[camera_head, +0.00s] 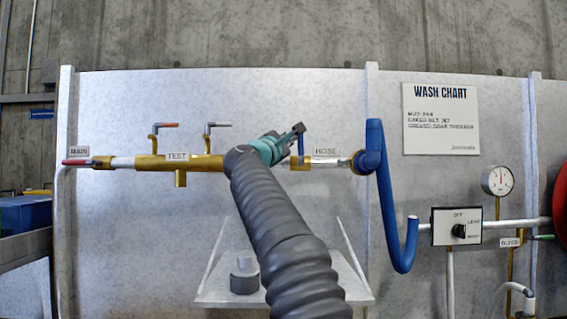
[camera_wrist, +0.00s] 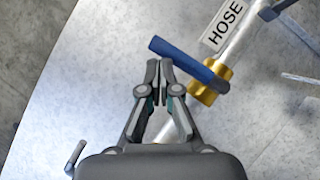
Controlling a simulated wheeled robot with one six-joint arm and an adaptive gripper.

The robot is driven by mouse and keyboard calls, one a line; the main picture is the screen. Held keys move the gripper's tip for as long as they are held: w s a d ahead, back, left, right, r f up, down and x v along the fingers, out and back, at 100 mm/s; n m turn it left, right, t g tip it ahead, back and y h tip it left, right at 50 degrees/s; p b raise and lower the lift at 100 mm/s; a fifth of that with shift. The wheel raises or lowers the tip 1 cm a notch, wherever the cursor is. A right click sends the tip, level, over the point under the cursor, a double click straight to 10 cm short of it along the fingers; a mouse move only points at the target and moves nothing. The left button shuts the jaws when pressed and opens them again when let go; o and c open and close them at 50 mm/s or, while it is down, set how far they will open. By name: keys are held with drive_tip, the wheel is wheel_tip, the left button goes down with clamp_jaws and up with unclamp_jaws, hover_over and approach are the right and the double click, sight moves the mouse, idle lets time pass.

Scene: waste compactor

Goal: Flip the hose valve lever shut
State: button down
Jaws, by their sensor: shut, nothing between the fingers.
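The hose valve is a brass body (camera_head: 300,163) on the horizontal pipe, left of the HOSE label (camera_head: 326,152). Its blue lever (camera_head: 301,146) stands up from the body, across the pipe. In the wrist view the blue lever (camera_wrist: 187,62) runs from the brass body (camera_wrist: 211,88) to a free end at upper left. My gripper (camera_head: 298,129) is near the top of the lever in the head view. In the wrist view my gripper (camera_wrist: 159,64) has its fingertips together, empty, beside the lever near its free end. I cannot tell whether they touch it.
A TEST manifold (camera_head: 178,163) with two small valve levers is left of my arm. A red MAIN lever (camera_head: 77,162) is at far left. A blue hose (camera_head: 386,205) hangs just right of the HOSE label. A shelf (camera_head: 215,298) with a grey cylinder (camera_head: 244,277) is below.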

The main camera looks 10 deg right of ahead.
drive_tip(key=s+a+b, duration=0.2)
drive_tip(key=s+a, duration=0.5)
drive_tip(key=a, duration=0.3)
drive_tip(key=shift+s+a+f+b, duration=0.15)
drive_tip(key=shift+s+f+b, duration=0.05)
drive_tip(key=shift+s+b, duration=0.15)
